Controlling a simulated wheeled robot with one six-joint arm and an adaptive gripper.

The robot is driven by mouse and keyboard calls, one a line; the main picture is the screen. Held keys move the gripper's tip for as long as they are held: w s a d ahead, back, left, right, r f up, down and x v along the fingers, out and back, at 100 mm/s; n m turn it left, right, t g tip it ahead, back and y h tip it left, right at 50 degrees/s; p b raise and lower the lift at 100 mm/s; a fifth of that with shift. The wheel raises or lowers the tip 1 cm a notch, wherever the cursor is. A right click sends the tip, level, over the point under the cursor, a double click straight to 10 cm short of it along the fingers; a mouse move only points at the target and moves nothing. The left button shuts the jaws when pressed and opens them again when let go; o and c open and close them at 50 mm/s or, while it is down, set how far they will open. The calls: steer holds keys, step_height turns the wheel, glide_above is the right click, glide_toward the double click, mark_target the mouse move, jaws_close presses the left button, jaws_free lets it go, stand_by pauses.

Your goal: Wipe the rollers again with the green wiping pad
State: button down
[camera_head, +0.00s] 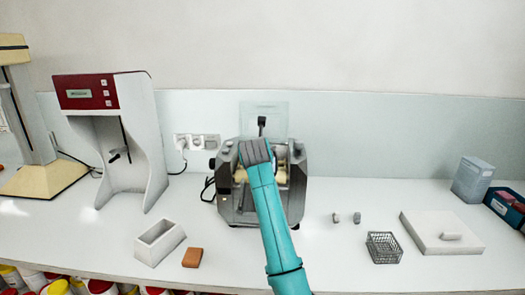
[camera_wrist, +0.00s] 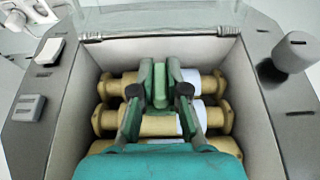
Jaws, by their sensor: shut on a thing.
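The roller mill (camera_head: 226,190) stands on the counter, largely behind my arm in the head view. In the wrist view its tan rollers (camera_wrist: 115,124) lie across the open hopper, one behind another. White patches of cream (camera_wrist: 190,122) show on the rollers, right of the middle. My gripper (camera_wrist: 160,92) points down into the hopper, shut on the green wiping pad (camera_wrist: 159,80), over the middle of the rollers. The fingers partly hide the pad, and I cannot tell whether it touches a roller. In the head view my wrist hides the fingers and the pad.
Grey hopper walls stand close on both sides, with a clear guard (camera_wrist: 160,18) behind and a knob (camera_wrist: 295,52) at right. The counter also holds a white open box (camera_head: 160,243), orange block (camera_head: 192,257), wire basket (camera_head: 383,247) and white slab (camera_head: 430,235).

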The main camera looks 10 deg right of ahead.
steer(key=shift+s+a+f, duration=0.1)
steer(key=shift+s+a, duration=0.15)
steer(key=shift+s, duration=0.5)
steer(key=shift+s+a, duration=0.25)
steer(key=shift+s, duration=0.55)
steer(key=shift+s+a+f, duration=0.1)
steer(key=shift+s+a, duration=0.15)
steer(key=shift+s, duration=0.5)
steer(key=shift+s+a+r, duration=0.1)
steer(key=shift+s+a, duration=0.1)
steer(key=shift+s, duration=0.35)
steer(key=shift+s+a+r, duration=0.1)
steer(key=shift+s+a, duration=0.05)
steer(key=shift+s, duration=0.4)
step_height(320, 180, up, 8)
steer(key=shift+d, duration=0.1)
